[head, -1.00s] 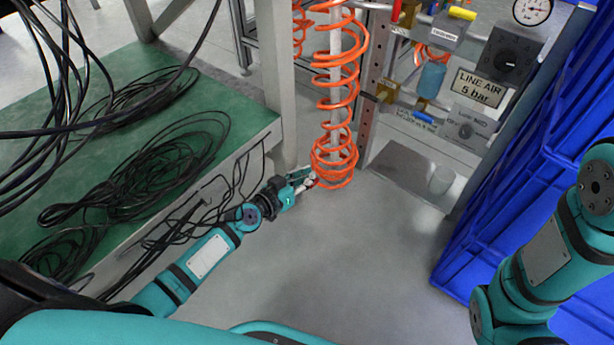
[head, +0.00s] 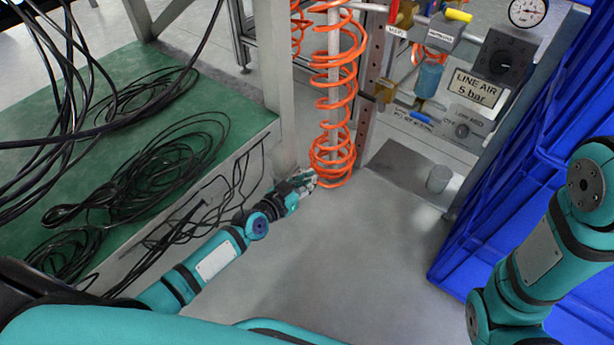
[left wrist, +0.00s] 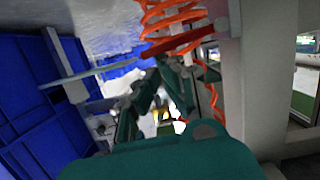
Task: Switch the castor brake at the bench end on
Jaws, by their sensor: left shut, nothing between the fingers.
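The bench end's grey leg (head: 275,85) runs down to the floor beside the green bench top (head: 165,130). My left gripper (head: 312,178) is low by the foot of this leg, just left of the bottom of the orange coiled hose. Its fingers are shut and empty. No castor is clear in the head view; the gripper and hose crowd that spot. In the left wrist view, a flat red piece (left wrist: 172,45) lies just beyond my left fingertips (left wrist: 158,66). I cannot tell whether it is the brake lever or whether the fingers touch it. My right gripper is out of view.
The orange coiled hose (head: 333,90) hangs round a pale post beside the gripper. The middle floor is clear.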

